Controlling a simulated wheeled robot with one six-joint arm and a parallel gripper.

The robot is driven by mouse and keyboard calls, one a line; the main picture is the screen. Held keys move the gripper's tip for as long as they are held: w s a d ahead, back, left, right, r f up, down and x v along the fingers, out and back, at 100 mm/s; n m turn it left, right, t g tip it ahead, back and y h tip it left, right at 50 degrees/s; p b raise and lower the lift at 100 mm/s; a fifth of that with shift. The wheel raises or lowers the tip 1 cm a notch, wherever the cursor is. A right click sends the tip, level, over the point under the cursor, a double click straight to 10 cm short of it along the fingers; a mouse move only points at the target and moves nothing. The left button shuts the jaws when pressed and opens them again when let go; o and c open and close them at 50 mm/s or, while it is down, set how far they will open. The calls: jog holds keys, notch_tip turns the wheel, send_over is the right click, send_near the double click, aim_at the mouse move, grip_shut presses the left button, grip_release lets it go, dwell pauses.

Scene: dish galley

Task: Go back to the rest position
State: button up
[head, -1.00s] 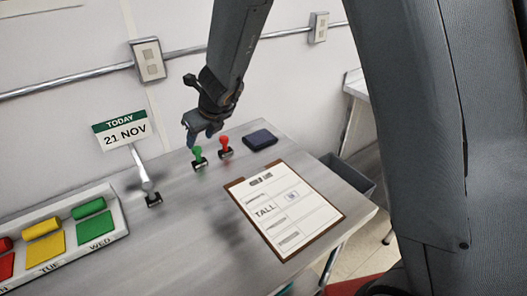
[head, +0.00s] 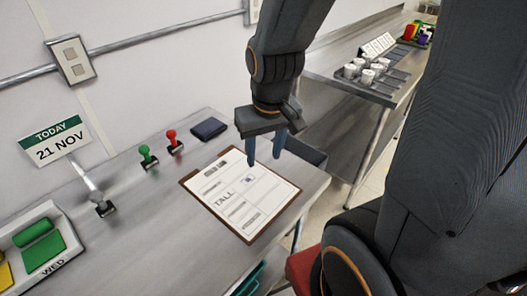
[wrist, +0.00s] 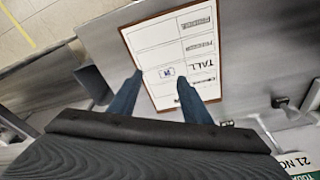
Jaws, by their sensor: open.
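My gripper (head: 265,160) is open and empty in the head view, its two blue fingers pointing down above the far right part of the clipboard (head: 187,183). The clipboard holds a white sheet (head: 240,205) marked TALL. In the wrist view the open fingers (wrist: 153,95) show with nothing between them, and the sheet (wrist: 190,45) lies below. The green stamp (head: 147,155) and the red stamp (head: 174,141) stand upright on the table, to the left of my gripper and apart from it.
A dark blue pad (head: 208,128) lies near the wall. The date sign (head: 56,142) and the tray of coloured blocks (head: 42,246) are at the left. A grey bin (head: 312,155) sits beyond the table's right edge. Another table with white cups (head: 367,76) stands farther back.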

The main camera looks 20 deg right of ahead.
jog(key=shift+g, duration=0.3)
jog(key=shift+w+f+b, duration=0.15)
jog(key=shift+f+b, duration=2.1)
jog(key=shift+f, duration=0.3)
